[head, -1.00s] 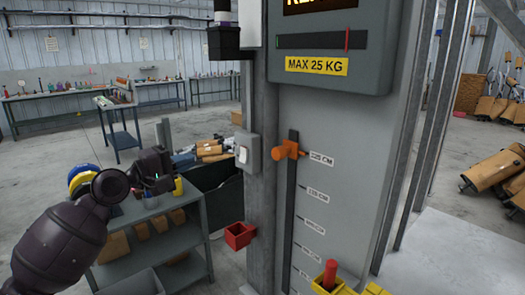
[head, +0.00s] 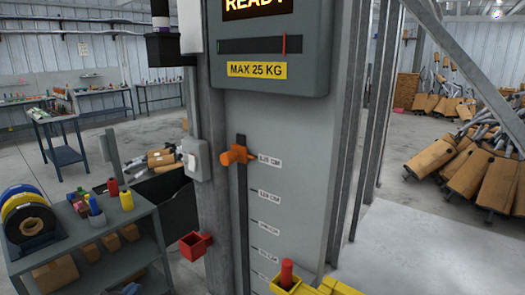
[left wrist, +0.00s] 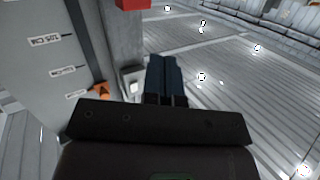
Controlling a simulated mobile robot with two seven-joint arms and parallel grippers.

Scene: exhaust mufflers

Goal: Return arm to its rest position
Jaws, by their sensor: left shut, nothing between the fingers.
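My left gripper (left wrist: 167,80) shows in the left wrist view. My right gripper is in neither view.
The grey machine panel (head: 285,130) with an orange knob (head: 235,155) stands ahead. A red holder (head: 194,245) sits on its post. A shelf cart (head: 135,215) with tape rolls and bottles is at left.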

